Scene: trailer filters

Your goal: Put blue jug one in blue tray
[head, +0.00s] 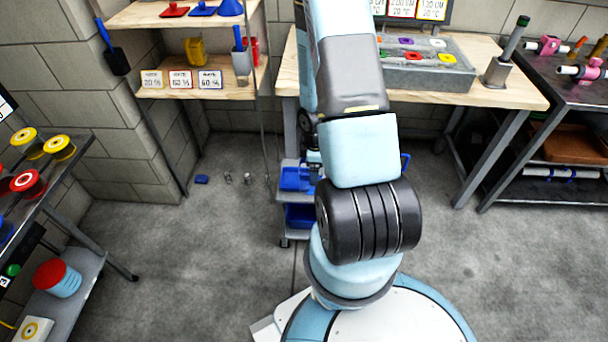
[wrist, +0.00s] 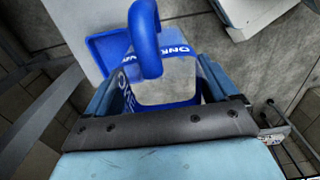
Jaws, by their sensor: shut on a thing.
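My gripper (wrist: 160,88) is shut on a blue jug (wrist: 147,38) in the wrist view. The jug has a thick blue looped handle, a pale grey top and white lettering on its blue sides. A flat blue tray (wrist: 97,45) shows beside and partly behind the jug, at its left. I cannot tell whether the jug touches the tray. In the head view my arm hides the gripper and most of the jug. Blue tray-like items (head: 294,179) show on a small cart left of my arm.
The small cart (head: 284,232) stands on the grey floor before a wooden workbench (head: 510,92). A wooden shelf (head: 222,87) with several tools and cards is at the back left. A rack of coloured reels (head: 58,147) stands at the left. The floor between is mostly clear.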

